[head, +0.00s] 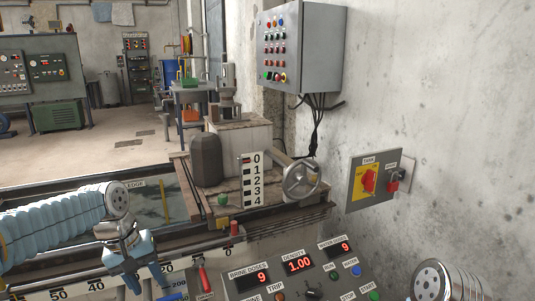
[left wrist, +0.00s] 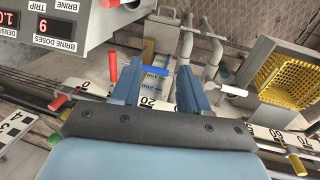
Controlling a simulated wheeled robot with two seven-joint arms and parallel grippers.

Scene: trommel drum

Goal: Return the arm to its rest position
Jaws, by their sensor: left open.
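My left arm, in a pale blue ribbed sleeve, comes in from the left in the head view. Its left gripper (head: 146,281) points down over the scaled rail at the front, with its blue fingers apart. In the left wrist view the left gripper (left wrist: 160,68) is open, and I see nothing held between its fingers. Beyond the fingertips lies the numbered scale strip (left wrist: 147,104) with a small blue item (left wrist: 156,70). A metal joint of my other arm shows at the lower right of the head view; its gripper is out of view.
A control panel (head: 325,285) with red displays stands right of the gripper. A handwheel (head: 301,181) and a 0–4 scale plate (head: 252,181) are behind it. A red-yellow switch box (head: 372,180) is on the right wall. A yellow basket (left wrist: 285,75) is at the wrist view's right.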

